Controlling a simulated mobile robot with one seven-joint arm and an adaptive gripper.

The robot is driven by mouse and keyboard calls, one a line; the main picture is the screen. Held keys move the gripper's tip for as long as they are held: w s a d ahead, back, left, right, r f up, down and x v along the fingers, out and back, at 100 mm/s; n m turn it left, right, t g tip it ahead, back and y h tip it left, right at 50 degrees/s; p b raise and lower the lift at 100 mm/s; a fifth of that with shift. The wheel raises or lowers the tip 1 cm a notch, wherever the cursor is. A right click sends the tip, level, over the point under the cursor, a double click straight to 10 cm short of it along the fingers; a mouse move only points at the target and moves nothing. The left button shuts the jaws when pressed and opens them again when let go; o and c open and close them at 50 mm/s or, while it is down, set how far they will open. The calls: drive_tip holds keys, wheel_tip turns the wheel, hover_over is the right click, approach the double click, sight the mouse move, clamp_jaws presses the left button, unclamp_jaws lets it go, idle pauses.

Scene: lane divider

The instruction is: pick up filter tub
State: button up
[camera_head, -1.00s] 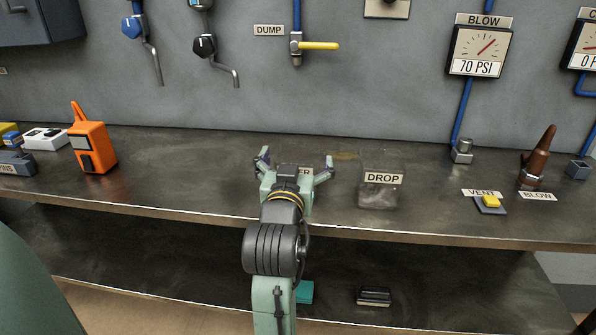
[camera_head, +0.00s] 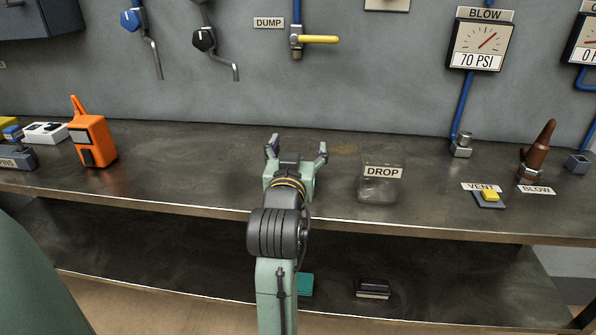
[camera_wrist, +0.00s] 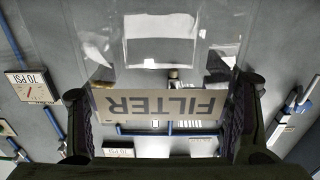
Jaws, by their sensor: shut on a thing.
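The filter tub (camera_wrist: 185,50) is clear and see-through, with a tan FILTER label (camera_wrist: 160,104) that reads upside down in the wrist view. My gripper (camera_wrist: 160,118) has one finger on each side of the tub at the label and is shut on it. In the head view my gripper (camera_head: 297,146) is over the bench, left of the DROP tub. There the filter tub does not show clearly behind my gripper, and I cannot tell whether it touches the bench.
A clear DROP tub (camera_head: 378,190) stands close to the right. A yellow VENT button (camera_head: 491,195) and a brown nozzle (camera_head: 538,152) are farther right. An orange tool (camera_head: 92,140) stands left. The bench (camera_head: 190,165) is clear between it and my gripper.

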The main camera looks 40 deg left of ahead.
drive_tip(key=c, duration=0.6)
drive_tip(key=shift+c, duration=0.4)
drive_tip(key=shift+r, duration=0.15)
